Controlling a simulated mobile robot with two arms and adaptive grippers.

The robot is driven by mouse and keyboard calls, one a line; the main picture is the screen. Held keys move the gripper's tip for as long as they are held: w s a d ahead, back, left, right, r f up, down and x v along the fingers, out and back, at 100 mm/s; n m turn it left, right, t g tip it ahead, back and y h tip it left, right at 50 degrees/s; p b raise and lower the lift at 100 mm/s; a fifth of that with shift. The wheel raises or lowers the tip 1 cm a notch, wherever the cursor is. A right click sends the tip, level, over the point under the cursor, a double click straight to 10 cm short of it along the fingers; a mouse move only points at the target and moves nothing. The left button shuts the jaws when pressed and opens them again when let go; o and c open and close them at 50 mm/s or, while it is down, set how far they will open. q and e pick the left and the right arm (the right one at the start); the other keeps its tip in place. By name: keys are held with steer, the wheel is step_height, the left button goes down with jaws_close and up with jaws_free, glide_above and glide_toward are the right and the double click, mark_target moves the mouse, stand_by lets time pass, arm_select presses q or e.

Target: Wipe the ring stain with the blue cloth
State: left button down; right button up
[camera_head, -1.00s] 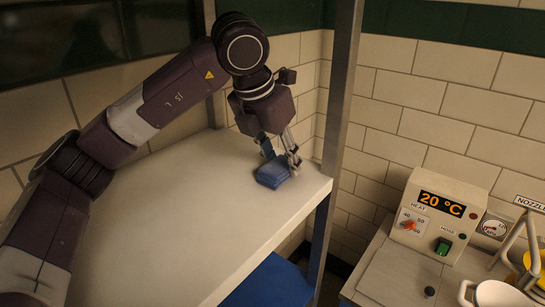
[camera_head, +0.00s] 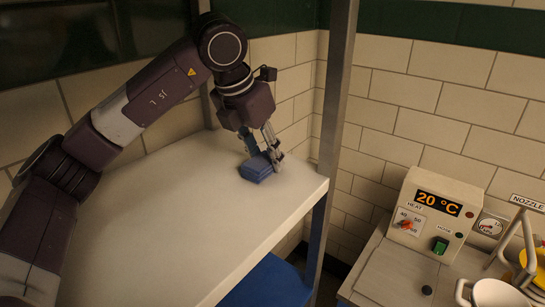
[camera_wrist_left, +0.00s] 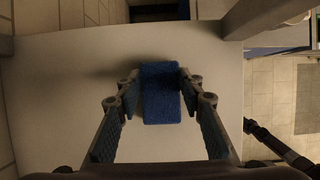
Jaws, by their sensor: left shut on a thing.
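The blue cloth (camera_head: 256,170) is a folded, thick pad near the right end of the pale shelf top (camera_head: 170,215). My left gripper (camera_head: 263,157) reaches down from above and is shut on the cloth, which is at or close to the surface. In the left wrist view the cloth (camera_wrist_left: 160,95) sits between the two fingers. I cannot make out a ring stain in either view; a dark patch beside the cloth in the wrist view looks like shadow.
A grey metal post (camera_head: 336,110) stands at the shelf's right corner. Beyond it is a control box (camera_head: 437,215) reading 20 °C, with a white mug (camera_head: 497,294) nearby. A tiled wall (camera_head: 440,110) closes the back. The shelf left of the cloth looks clear.

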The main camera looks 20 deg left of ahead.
mark_target(288, 175)
arm_select(q)
steer(key=shift+s+d+f+b, duration=0.15)
steer(key=shift+s+d, duration=0.3)
steer(key=shift+d, duration=0.75)
steer(key=shift+s+d+r+b, duration=0.1)
steer(key=shift+s+d+b, duration=0.25)
steer(key=shift+d, duration=0.8)
steer(key=shift+r+p, duration=0.65)
steer(key=shift+r, duration=0.25)
